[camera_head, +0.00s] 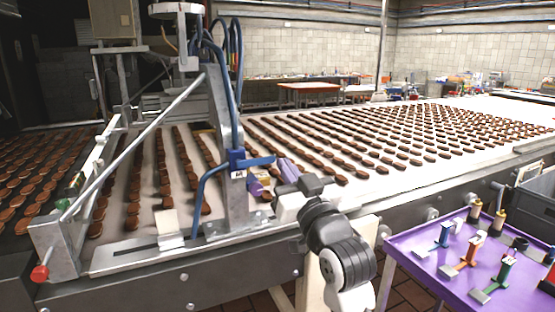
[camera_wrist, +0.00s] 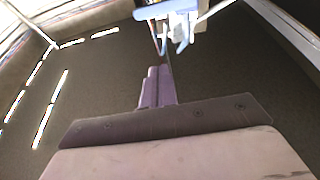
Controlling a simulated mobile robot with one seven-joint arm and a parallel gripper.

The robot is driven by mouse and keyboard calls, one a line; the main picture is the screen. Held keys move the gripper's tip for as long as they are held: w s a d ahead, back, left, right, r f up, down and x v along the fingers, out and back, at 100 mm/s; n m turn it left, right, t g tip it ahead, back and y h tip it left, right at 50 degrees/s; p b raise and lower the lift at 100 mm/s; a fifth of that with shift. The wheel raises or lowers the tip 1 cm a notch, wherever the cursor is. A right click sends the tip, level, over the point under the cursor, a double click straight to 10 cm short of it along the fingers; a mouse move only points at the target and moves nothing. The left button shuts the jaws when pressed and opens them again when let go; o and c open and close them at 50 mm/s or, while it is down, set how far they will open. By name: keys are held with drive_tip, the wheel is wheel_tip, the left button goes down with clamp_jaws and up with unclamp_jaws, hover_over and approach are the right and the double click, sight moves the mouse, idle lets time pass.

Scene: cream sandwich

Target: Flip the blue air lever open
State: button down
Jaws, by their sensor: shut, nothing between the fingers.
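The blue air lever (camera_head: 256,161) sticks out to the right, nearly level, from a blue valve (camera_head: 236,158) on the grey upright post over the conveyor. In the wrist view the lever (camera_wrist: 152,10) is a light blue bar at the top edge, partly cut off. My gripper (camera_head: 284,168) is just right of the lever's free end and slightly below it. Its purple fingers (camera_wrist: 157,88) are shut together and hold nothing. A gap shows between the fingertips and the lever in the wrist view. I cannot tell exactly how far apart they are in depth.
Rows of brown biscuits lie on the pale conveyor (camera_head: 380,185). A blue hose (camera_head: 197,200) loops down below the valve. A metal frame with a red knob (camera_head: 39,273) stands at left. A purple table (camera_head: 415,240) with colored levers is at lower right.

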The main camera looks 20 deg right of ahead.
idle(0.3)
wheel_tip(320, 180, up, 4)
drive_tip(key=p, duration=0.4)
hover_over(269, 158)
drive_tip(key=s, duration=0.3)
drive_tip(key=shift+w+a+f+p, duration=0.1)
drive_tip(key=shift+w+a+f, duration=0.05)
drive_tip(key=shift+f, duration=0.65)
drive_tip(key=shift+w+a+f+p, duration=0.1)
drive_tip(key=shift+f+p, duration=0.05)
drive_tip(key=shift+f, duration=0.6)
drive_tip(key=shift+w+a+f+p, duration=0.1)
drive_tip(key=shift+w+a+f, duration=0.05)
drive_tip(key=shift+f, duration=0.65)
